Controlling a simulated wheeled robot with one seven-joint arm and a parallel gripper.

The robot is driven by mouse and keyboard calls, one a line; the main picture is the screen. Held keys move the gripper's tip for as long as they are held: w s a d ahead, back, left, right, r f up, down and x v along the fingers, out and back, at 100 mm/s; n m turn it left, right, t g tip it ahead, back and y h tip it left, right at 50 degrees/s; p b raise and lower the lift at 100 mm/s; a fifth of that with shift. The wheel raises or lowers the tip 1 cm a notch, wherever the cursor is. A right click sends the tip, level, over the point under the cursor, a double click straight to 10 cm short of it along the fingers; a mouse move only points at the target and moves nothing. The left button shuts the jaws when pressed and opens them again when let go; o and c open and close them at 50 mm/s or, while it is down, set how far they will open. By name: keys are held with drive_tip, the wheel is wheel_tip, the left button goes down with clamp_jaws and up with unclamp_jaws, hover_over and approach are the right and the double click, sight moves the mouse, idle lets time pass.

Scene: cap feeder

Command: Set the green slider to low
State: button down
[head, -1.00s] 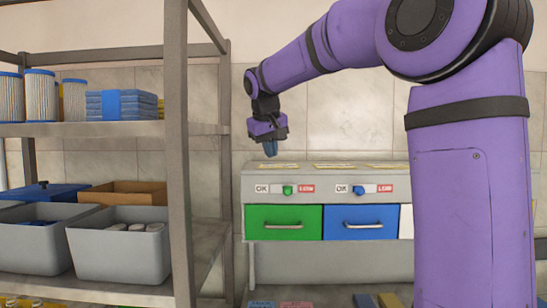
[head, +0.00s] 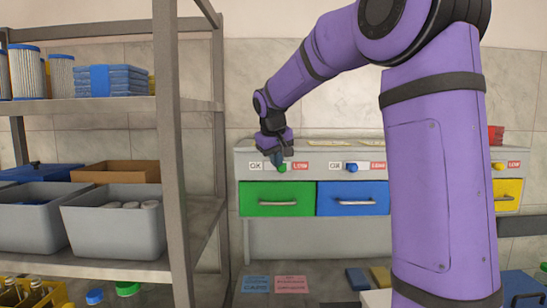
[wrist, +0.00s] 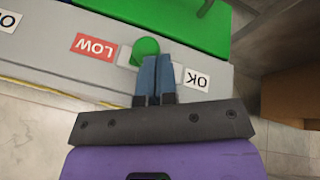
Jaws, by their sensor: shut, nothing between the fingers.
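The green slider (head: 282,168) is a round green knob between an OK label (head: 256,166) and a red LOW label (head: 301,166), above the green drawer (head: 278,198). It also shows in the wrist view (wrist: 145,48), with a short bit of pale slot bare on its LOW side (wrist: 95,46). My gripper (head: 278,159) is shut and empty at the slider. In the wrist view, its blue fingertips (wrist: 158,62) are right beside the knob, on the side of the OK label (wrist: 197,80). Whether they touch the knob is unclear.
A blue slider (head: 351,167) and blue drawer (head: 353,197) are to the right. A grey shelf post (head: 172,150) stands left of the feeder. Several bottles stand in a yellow crate (head: 35,293) at lower left.

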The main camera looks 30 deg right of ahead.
drive_tip(key=shift+s+d+f, duration=0.2)
drive_tip(key=shift+s+d, duration=0.1)
drive_tip(key=shift+d, duration=0.15)
drive_tip(key=shift+s+d+f, duration=0.15)
drive_tip(key=shift+s+d, duration=0.1)
drive_tip(key=shift+d, duration=0.2)
drive_tip(key=w+a+v, duration=0.2)
drive_tip(key=v, duration=1.2)
drive_tip(key=s+a+f+y, duration=0.1)
drive_tip(key=s+a+f, duration=0.3)
drive_tip(key=s, duration=0.6)
drive_tip(key=s+a+f+t+y, duration=0.1)
drive_tip(key=s+a+f, duration=0.4)
drive_tip(key=s+f, duration=0.3)
drive_tip(key=s+a+f+n+y, duration=0.1)
drive_tip(key=s+a+f, duration=0.3)
drive_tip(key=s, duration=0.8)
drive_tip(key=shift+a+f+t+y, duration=0.2)
drive_tip(key=shift+f+t+y, duration=0.1)
drive_tip(key=shift+f, duration=0.6)
